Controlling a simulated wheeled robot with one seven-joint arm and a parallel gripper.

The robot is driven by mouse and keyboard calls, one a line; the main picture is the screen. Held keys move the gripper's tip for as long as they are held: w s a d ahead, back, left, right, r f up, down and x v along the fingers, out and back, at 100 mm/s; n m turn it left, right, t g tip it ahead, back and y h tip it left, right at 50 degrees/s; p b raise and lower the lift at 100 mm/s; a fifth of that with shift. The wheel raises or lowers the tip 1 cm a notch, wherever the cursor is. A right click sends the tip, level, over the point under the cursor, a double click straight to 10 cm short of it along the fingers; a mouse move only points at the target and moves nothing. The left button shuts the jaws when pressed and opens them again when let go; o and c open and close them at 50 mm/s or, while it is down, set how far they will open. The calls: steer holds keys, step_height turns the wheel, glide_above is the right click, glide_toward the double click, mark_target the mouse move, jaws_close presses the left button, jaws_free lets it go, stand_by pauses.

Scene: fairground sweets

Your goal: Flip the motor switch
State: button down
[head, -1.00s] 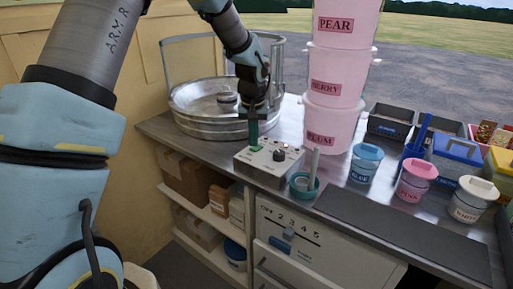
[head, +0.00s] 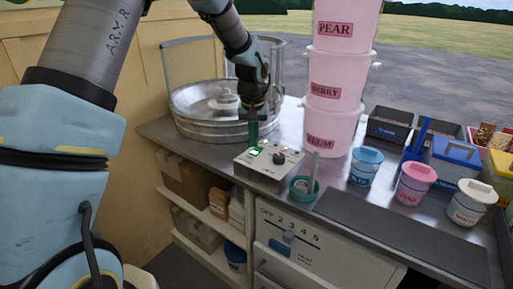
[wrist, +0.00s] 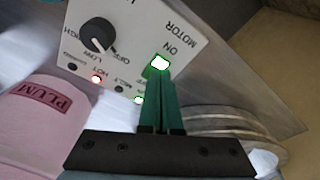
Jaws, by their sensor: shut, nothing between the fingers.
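The motor switch (wrist: 160,63) glows white-green beside the words ON and MOTOR on the pale control box (head: 270,166). In the head view the lit switch (head: 255,151) is just below my fingertips. My gripper (wrist: 160,78) is shut and empty, its green fingers pointing down at the switch. In the wrist view the tips overlap its near edge; I cannot tell whether they touch it. In the head view my gripper (head: 253,143) stands over the box's left part. A black knob (wrist: 97,35) and small lamps, one red and one green, share the panel.
The metal floss pan (head: 205,128) is close behind my gripper. A teal cup (head: 303,192) with a stick stands right of the box. Stacked pink tubs (head: 333,120) rise behind it. Lidded pots and trays fill the counter's right side; a dark mat (head: 400,235) lies clear.

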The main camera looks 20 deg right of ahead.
mark_target(254, 152)
step_height(254, 152, up, 5)
steer(key=p, duration=0.3)
steer(key=shift+r, duration=0.15)
stand_by(0.5)
steer(key=a+r+n, duration=0.2)
steer(key=a+r, duration=0.1)
steer(key=a, duration=1.8)
steer(key=s+a+n, duration=0.3)
steer(key=s+a, duration=0.7)
steer(key=a, duration=0.5)
steer(key=shift+s+a+r+y, duration=0.3)
steer(key=shift+s, duration=0.1)
steer(key=shift+d, duration=0.1)
